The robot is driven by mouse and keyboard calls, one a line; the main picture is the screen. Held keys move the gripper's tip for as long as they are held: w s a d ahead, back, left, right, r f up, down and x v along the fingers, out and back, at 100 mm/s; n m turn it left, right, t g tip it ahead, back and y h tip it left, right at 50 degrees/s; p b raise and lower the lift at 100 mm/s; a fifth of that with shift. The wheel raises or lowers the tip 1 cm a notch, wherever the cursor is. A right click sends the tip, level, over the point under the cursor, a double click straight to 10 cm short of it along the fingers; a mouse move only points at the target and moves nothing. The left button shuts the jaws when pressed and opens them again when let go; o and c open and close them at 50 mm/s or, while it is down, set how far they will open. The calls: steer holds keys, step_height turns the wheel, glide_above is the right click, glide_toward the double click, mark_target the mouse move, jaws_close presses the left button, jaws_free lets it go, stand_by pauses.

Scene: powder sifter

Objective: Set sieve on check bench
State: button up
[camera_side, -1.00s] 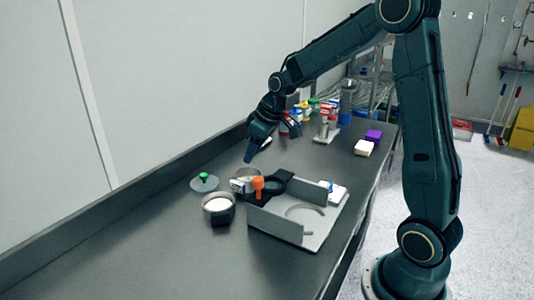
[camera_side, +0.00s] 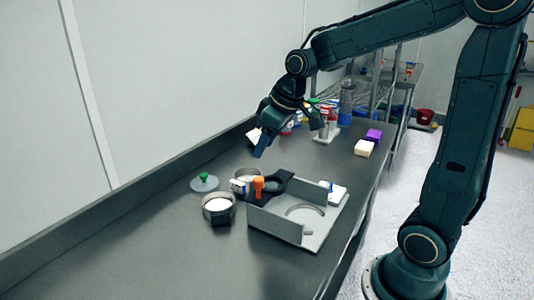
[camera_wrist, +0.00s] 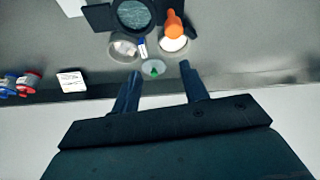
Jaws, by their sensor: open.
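The round mesh sieve, in a black frame, shows at the top of the wrist view (camera_wrist: 133,14); in the side view the black frame (camera_side: 278,182) lies behind the orange handle (camera_side: 258,186). A grey plate with upright walls and a ring outline (camera_side: 325,222) stands to its right; I cannot tell whether this is the check bench. My gripper (camera_side: 262,148) is open and empty, above the bench behind the black frame.
A pan of white powder (camera_side: 218,205) and another round pan (camera_side: 243,178) stand left of the plate. Several bottles and jars (camera_side: 335,112) stand at the back, with white (camera_side: 363,148) and purple (camera_side: 374,135) blocks nearby. The bench's front left is clear.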

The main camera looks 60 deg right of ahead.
steer(key=s+a+r+m, duration=0.1)
steer(key=s+a, duration=0.2)
steer(key=s, duration=0.6)
steer(key=s+a+r, duration=0.1)
steer(key=s+a, duration=0.2)
steer(key=s, duration=0.7)
steer(key=shift+r+m+t, duration=0.4)
